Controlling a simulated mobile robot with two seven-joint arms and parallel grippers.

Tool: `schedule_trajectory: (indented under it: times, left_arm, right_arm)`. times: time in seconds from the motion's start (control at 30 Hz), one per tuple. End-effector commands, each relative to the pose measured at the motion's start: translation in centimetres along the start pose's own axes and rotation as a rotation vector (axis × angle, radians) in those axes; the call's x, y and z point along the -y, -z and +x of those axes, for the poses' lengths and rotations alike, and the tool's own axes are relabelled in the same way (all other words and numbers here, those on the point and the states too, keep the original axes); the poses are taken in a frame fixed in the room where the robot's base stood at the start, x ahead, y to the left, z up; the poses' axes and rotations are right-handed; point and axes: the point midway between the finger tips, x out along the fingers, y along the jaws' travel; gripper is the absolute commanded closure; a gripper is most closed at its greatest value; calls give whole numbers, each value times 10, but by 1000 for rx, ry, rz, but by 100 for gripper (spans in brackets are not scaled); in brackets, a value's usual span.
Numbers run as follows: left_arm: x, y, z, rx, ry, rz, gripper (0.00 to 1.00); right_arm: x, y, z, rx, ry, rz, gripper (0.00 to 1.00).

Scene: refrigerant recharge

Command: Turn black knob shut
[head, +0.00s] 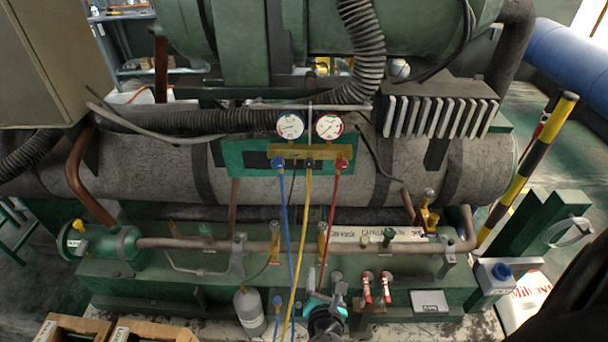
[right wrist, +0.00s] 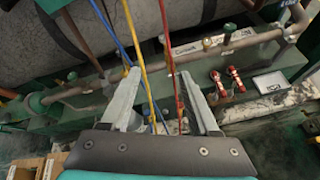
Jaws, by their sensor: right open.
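The gauge manifold (head: 310,152) hangs in the middle of the head view, with two round dials above it. A small black knob (head: 310,164) sits at its lower centre, between a blue knob (head: 277,163) and a red knob (head: 342,163). My right gripper (head: 325,297) is low in front of the machine, well below the black knob and apart from it. In the right wrist view its two grey fingers (right wrist: 162,80) are spread, with hoses showing between and beyond them. The black knob is out of that view. My left gripper does not show.
Blue (head: 289,215), yellow (head: 302,215) and red (head: 331,215) hoses hang from the manifold. Two red-handled valves (head: 376,288) stand right of my gripper. A grey bottle (head: 249,311) stands to its left. Cardboard boxes (head: 130,331) lie at lower left.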

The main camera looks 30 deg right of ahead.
Motion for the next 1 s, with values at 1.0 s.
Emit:
schedule_trajectory:
  times: [1.0]
  left_arm:
    - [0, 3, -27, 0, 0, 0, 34]
  right_arm:
    - [-115, -208, 32, 487, -104, -363, 38]
